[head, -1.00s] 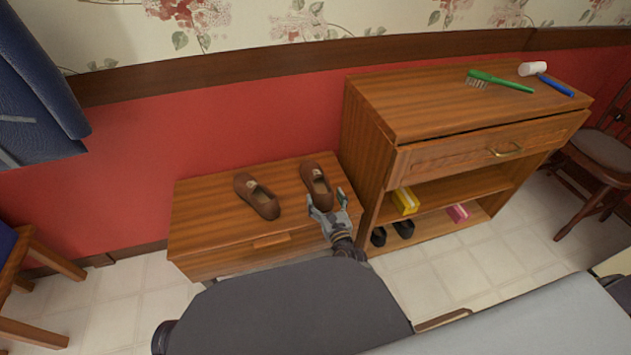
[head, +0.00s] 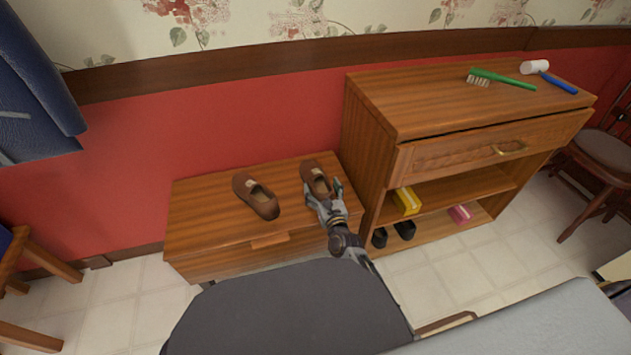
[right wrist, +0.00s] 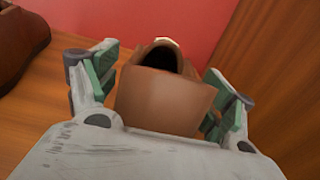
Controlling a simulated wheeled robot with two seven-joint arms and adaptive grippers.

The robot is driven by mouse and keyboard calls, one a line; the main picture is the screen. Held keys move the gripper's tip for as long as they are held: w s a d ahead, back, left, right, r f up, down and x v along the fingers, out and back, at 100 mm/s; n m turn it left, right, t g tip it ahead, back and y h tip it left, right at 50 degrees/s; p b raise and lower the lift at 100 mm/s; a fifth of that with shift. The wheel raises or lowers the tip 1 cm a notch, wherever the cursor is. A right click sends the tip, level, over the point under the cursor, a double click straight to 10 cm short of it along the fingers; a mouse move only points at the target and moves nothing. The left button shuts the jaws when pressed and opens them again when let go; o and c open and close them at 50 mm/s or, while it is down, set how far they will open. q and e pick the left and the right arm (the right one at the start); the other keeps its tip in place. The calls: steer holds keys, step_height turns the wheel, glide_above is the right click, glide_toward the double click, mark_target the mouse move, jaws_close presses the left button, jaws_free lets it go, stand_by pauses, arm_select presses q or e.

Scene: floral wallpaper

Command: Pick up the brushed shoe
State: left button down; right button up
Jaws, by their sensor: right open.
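Two brown shoes rest on the low wooden cabinet (head: 205,222). The right shoe (head: 313,176) has my right gripper (head: 323,189) at its near end. In the right wrist view this shoe (right wrist: 165,95) lies between the two green-padded fingers of my right gripper (right wrist: 160,80), which is open around it. The left shoe (head: 256,197) stands apart to the left, and part of it shows at the left edge of the right wrist view (right wrist: 22,40). I cannot tell which shoe is brushed. My left gripper is not in view.
A taller wooden cabinet (head: 440,103) stands close on the right. A green brush (head: 505,80) and a blue-handled tool with a white head (head: 535,67) lie on top. Its shelves hold a yellow box (head: 407,201), a pink box (head: 460,214) and dark shoes (head: 404,229).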

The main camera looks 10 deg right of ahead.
steer(key=c, duration=1.3)
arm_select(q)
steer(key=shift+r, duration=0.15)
arm_select(e)
steer(key=shift+r, duration=0.15)
